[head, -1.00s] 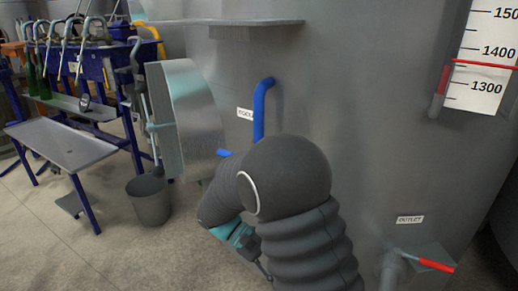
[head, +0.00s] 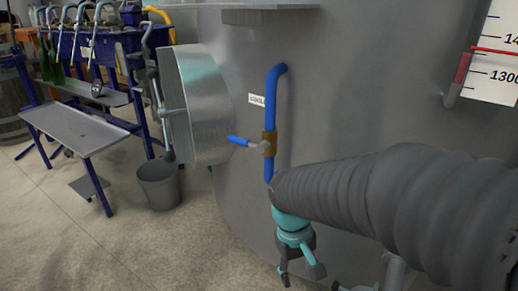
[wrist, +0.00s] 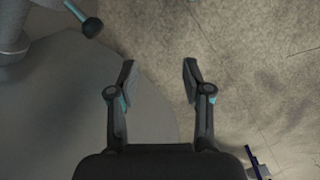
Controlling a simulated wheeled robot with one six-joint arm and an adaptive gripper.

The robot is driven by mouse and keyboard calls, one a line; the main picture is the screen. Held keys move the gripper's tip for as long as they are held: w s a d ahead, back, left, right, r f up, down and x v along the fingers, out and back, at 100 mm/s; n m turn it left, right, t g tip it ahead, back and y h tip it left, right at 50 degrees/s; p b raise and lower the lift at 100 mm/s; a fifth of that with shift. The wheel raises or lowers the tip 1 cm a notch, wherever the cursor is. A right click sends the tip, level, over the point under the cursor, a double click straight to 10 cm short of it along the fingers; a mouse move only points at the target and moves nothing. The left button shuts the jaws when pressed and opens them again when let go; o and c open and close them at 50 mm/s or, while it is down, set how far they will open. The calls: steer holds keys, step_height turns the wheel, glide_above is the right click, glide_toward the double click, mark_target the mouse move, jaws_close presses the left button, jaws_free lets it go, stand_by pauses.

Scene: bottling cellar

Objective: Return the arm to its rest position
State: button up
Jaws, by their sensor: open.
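My arm (head: 350,195) reaches in from the right of the head view, in a dark ribbed sleeve. My gripper (head: 303,283) hangs from its end, pointing down in front of the grey tank, below the blue pipe. In the wrist view my gripper (wrist: 158,75) is open, its two fingers apart with nothing between them. Beyond the fingers are the bare floor and a smooth grey surface.
A grey tank (head: 340,90) fills the middle and right. It bears a blue pipe (head: 276,95) with a blue-handled valve (head: 240,140) and a round metal hatch (head: 200,100). A bucket (head: 158,188) and a blue-framed bottling bench (head: 75,130) stand left. Floor (head: 120,250) is clear at front left.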

steer(key=s+d+r+m+t+y, duration=0.1)
steer(key=s+d+r+m+t, duration=0.3)
steer(key=r, duration=0.7)
steer(key=s+d+t, duration=0.2)
steer(key=d, duration=0.1)
steer(key=shift+t+y, duration=0.3)
steer(key=shift+d, duration=0.1)
